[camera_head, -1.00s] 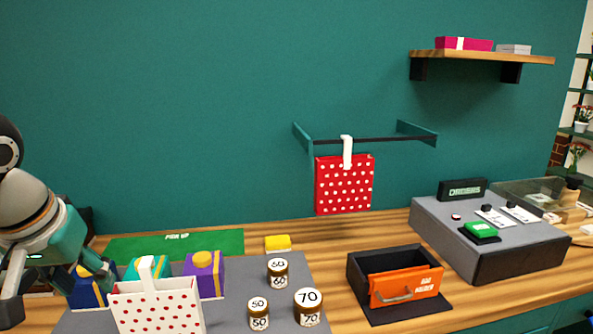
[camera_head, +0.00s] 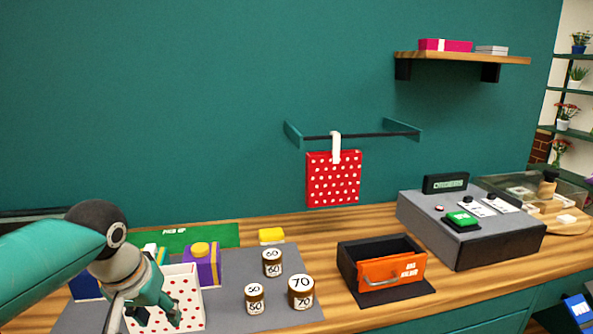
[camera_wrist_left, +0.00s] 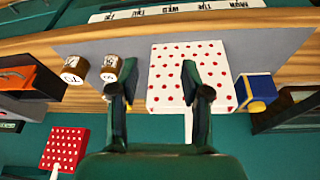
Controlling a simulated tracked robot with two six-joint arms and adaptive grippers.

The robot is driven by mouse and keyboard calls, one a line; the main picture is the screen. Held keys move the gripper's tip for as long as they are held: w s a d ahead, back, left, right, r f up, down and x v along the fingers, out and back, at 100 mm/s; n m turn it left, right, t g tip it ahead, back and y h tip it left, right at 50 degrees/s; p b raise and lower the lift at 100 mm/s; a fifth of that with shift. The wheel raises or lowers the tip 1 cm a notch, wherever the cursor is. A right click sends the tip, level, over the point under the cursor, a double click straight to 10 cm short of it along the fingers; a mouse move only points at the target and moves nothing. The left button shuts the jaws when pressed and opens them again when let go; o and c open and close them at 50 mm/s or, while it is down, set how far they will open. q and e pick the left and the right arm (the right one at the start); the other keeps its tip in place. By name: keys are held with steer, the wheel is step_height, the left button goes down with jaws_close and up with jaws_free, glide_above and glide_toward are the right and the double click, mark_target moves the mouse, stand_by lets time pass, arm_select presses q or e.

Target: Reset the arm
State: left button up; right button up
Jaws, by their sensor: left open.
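My left gripper (camera_head: 152,314) is in the lower left of the head view, in front of the white bag with red dots (camera_head: 188,292). In the left wrist view its two fingers (camera_wrist_left: 157,85) are spread apart with nothing held between them. The white dotted bag (camera_wrist_left: 187,68) shows beyond and between the fingers there. I cannot tell whether the gripper touches the bag. My right gripper is not in view.
A purple gift box (camera_head: 204,265) stands behind the white bag. Several numbered jars (camera_head: 301,291) stand on the grey mat (camera_head: 235,262). An orange-fronted drawer box (camera_head: 395,270) is to the right. A red dotted bag (camera_head: 333,180) hangs from the wall rail (camera_head: 376,134).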

arm_select(q)
steer(key=s+d+f+g+h, duration=0.1)
steer(key=d+f, duration=0.2)
steer(key=f, duration=0.6)
steer(key=d+f+h, duration=0.1)
steer(key=d+f, duration=0.2)
steer(key=f, duration=0.7)
steer(key=s+d+f+g+h, duration=0.1)
steer(key=d+f, duration=0.2)
steer(key=f, duration=0.6)
steer(key=s+d+f+n+g, duration=0.1)
steer(key=s+d+f, duration=0.2)
steer(key=s+f, duration=1.3)
steer(key=shift+s+h, duration=0.4)
steer(key=shift+s, duration=0.05)
